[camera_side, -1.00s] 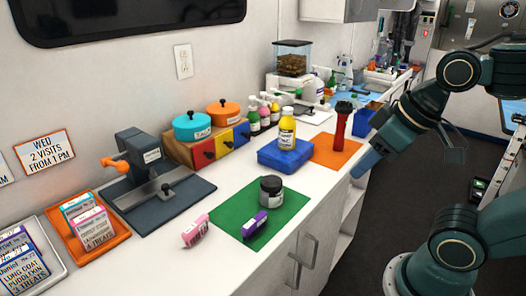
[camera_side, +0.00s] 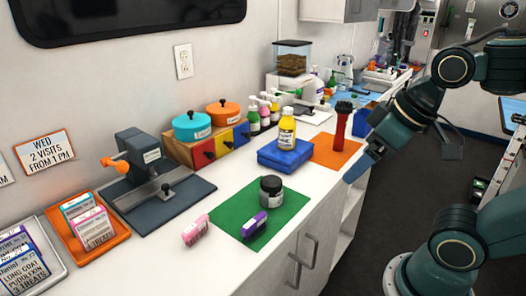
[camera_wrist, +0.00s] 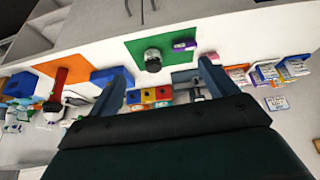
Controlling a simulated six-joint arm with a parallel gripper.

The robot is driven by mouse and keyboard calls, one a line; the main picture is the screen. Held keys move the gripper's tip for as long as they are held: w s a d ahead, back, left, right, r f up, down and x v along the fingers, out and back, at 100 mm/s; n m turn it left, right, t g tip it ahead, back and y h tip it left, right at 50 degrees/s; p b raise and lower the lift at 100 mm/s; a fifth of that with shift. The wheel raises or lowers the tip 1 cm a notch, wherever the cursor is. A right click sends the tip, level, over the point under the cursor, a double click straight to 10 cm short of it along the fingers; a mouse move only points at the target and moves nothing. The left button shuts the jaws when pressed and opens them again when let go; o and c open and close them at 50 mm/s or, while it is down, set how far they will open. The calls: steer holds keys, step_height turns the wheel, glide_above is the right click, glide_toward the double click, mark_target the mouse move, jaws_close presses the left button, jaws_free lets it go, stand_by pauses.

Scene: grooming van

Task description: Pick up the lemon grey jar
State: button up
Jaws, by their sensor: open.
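The grey jar (camera_side: 271,190) with a dark lid stands upright on a green mat (camera_side: 240,203) in the side view. Its label is too small to read. It also shows in the wrist view (camera_wrist: 153,61), near the top middle, on the green mat (camera_wrist: 134,49). My gripper (camera_side: 358,170) is open and empty off the counter's front edge, to the right of the jar and apart from it. In the wrist view its two blue fingers are spread wide.
A yellow bottle (camera_side: 287,128) stands on a blue block (camera_side: 285,155). A red flashlight (camera_side: 341,126) stands on an orange mat (camera_side: 334,150).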

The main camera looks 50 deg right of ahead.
steer(key=n+g, duration=0.6)
steer(key=n, duration=0.8)
glide_above(271, 181)
step_height(271, 181, down, 8)
steer(key=f, duration=0.1)
steer(key=shift+f, duration=4.05)
steer(key=shift+f, duration=0.1)
steer(key=shift+d+f, duration=0.1)
steer(key=shift+f, duration=2.45)
